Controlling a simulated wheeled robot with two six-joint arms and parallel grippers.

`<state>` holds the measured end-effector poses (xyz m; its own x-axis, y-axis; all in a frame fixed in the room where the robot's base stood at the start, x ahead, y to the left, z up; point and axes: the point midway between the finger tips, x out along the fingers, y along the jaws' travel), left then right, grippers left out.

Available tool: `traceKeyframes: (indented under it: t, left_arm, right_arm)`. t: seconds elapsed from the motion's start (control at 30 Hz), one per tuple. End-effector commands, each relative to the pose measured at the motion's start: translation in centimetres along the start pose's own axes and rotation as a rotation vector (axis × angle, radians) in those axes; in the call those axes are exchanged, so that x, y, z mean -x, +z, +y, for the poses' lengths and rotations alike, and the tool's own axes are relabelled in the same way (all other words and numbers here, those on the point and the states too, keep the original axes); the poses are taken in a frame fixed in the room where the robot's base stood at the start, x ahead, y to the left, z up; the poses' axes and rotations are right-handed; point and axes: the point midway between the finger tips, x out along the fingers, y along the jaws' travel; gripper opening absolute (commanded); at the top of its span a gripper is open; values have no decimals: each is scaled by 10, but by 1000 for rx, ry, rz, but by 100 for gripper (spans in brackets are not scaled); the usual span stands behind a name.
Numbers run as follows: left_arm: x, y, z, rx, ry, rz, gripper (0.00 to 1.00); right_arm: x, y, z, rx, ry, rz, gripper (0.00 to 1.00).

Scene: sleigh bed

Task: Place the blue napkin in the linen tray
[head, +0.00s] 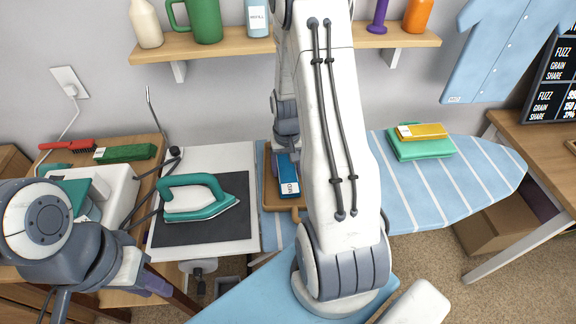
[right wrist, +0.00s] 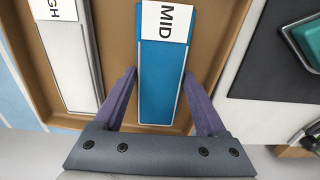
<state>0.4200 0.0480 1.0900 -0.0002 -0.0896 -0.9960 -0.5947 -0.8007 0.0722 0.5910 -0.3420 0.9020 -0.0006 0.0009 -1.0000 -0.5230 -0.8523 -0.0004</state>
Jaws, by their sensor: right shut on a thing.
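The blue napkin (head: 289,177), a narrow folded block with a white label, is over the brown linen tray (head: 284,205). In the right wrist view the blue napkin (right wrist: 162,85) lies lengthwise between the purple fingers of my right gripper (right wrist: 160,85), which is shut on it. The tray floor (right wrist: 115,25) shows around it; I cannot tell whether the napkin touches the floor. A grey-white folded piece (right wrist: 65,60) lies in the tray beside it. My right arm hides much of the tray in the head view. My left gripper (head: 155,281) is low at the left, its fingertips unclear.
A teal iron (head: 200,198) stands on a dark pad left of the tray. Green and yellow folded cloths (head: 422,143) lie on the striped ironing board (head: 480,175) to the right. A red brush (head: 68,145) and a green block (head: 125,153) are at the left.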

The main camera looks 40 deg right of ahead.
Motion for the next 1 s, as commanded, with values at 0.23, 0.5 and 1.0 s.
traceKeyframes:
  t: [0.23, 0.5, 1.0]
  left_arm:
    - [-1, 0, 0, 0, 0, 0, 27]
    - [-2, 0, 0, 0, 0, 0, 27]
    - [-5, 0, 0, 0, 0, 0, 27]
  right_arm:
    - [-1, 0, 0, 0, 0, 1, 18]
    - [-3, 0, 0, 0, 0, 1, 100]
    - [51, -2, 0, 1, -1, 10, 100]
